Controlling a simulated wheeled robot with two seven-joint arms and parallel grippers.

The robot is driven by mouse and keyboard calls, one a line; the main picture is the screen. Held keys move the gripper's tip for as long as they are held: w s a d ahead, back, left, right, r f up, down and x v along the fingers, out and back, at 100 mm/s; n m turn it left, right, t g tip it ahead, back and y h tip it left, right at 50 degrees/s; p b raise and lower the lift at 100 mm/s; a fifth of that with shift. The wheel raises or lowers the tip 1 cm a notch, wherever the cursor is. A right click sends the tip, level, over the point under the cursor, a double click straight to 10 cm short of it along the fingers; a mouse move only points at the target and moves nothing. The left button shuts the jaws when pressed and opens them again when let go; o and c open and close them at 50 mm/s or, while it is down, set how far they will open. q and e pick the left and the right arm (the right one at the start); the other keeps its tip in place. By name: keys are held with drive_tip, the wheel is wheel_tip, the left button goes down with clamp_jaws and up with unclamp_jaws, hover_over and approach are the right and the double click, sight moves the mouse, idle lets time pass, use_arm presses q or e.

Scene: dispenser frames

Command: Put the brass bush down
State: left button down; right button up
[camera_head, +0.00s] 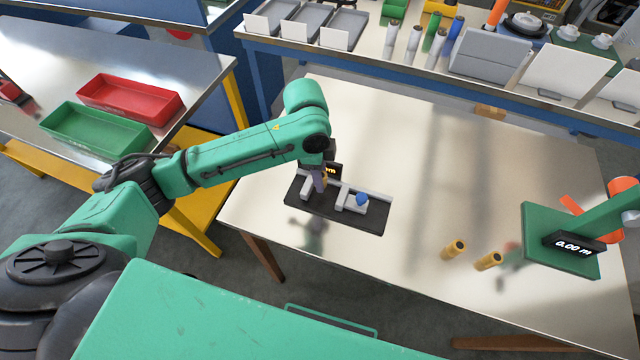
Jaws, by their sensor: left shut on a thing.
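My left gripper (319,180) points down over a black fixture plate (335,211) on the shiny table. It is shut on the brass bush (325,178), of which only a small yellowish part shows; the fingers hide most of it. The plate carries light grey blocks (350,199) and a blue knob (362,199). The bush is beside the left-hand grey block; I cannot tell whether it touches the fixture. Two other brass bushes, one (454,249) and another (488,261), lie towards the right of the table. My right gripper is not in view.
A green device (560,240) with a display reading 0.00 stands at the table's right. A small dark display (334,169) is partly hidden behind my gripper. A red tray (131,99) and a green tray (95,130) stand on the left bench. The table's middle is clear.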

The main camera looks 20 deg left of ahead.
sight(321, 195)
use_arm(q)
drive_tip(key=f, duration=0.4)
drive_tip(key=shift+s+d+f, duration=0.1)
drive_tip(key=shift+d+f, duration=0.1)
drive_tip(key=shift+d, duration=0.05)
drive_tip(key=shift+a+f, duration=0.1)
drive_tip(key=shift+f, duration=0.05)
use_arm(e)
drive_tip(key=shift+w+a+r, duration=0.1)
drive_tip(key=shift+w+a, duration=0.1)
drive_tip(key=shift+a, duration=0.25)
use_arm(q)
drive_tip(key=shift+f, duration=0.1)
drive_tip(key=c, duration=0.5)
unclamp_jaws()
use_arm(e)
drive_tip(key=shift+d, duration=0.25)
